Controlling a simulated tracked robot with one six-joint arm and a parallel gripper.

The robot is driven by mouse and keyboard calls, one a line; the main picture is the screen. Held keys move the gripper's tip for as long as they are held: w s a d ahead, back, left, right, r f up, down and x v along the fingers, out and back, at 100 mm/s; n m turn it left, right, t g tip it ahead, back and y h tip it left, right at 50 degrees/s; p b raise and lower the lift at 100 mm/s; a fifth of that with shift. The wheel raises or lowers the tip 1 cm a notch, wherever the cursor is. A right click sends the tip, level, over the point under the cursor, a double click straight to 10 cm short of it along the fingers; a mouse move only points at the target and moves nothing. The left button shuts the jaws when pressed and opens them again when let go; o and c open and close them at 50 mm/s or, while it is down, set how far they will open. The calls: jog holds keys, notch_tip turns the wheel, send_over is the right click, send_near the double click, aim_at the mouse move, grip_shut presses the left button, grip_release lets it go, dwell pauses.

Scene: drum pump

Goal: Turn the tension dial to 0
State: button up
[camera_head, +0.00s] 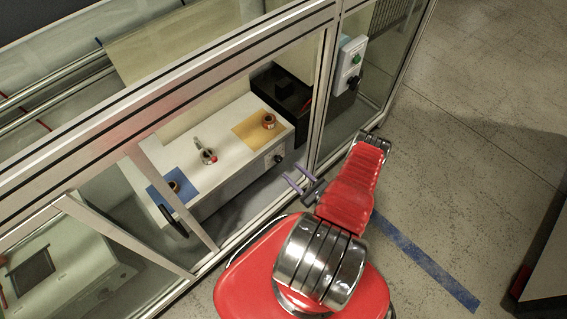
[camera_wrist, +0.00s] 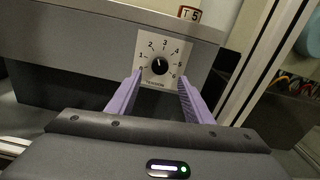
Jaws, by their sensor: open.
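The tension dial (camera_wrist: 159,66) is a round black knob on a white plate numbered 0 to 6, on the front of a grey-white bench unit. Its pale pointer mark is small and seems to point up, slightly left, around 2 to 3. The dial also shows small in the head view (camera_head: 278,158), near the unit's right end. My gripper (camera_wrist: 160,80) is open, its two purple fingers framing the dial's lower sides in the wrist view. In the head view my gripper (camera_head: 291,171) is in front of the dial, with a gap visible. Nothing is between the fingers.
The bench unit's white top (camera_head: 222,128) carries a blue mat (camera_head: 160,190), a yellow mat (camera_head: 248,132) and small round parts. An aluminium frame post (camera_head: 322,95) stands right of the dial. A switch box (camera_head: 350,62) hangs beyond it. Floor to the right is mostly clear.

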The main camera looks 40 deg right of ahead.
aim_at(281, 161)
jog(key=shift+w, duration=3.65)
jog(key=shift+c, duration=0.6)
jog(key=c, duration=0.9)
jog(key=shift+s+d, duration=0.1)
jog(key=shift+d, duration=0.15)
jog(key=shift+a, duration=0.15)
jog(key=shift+c, duration=0.3)
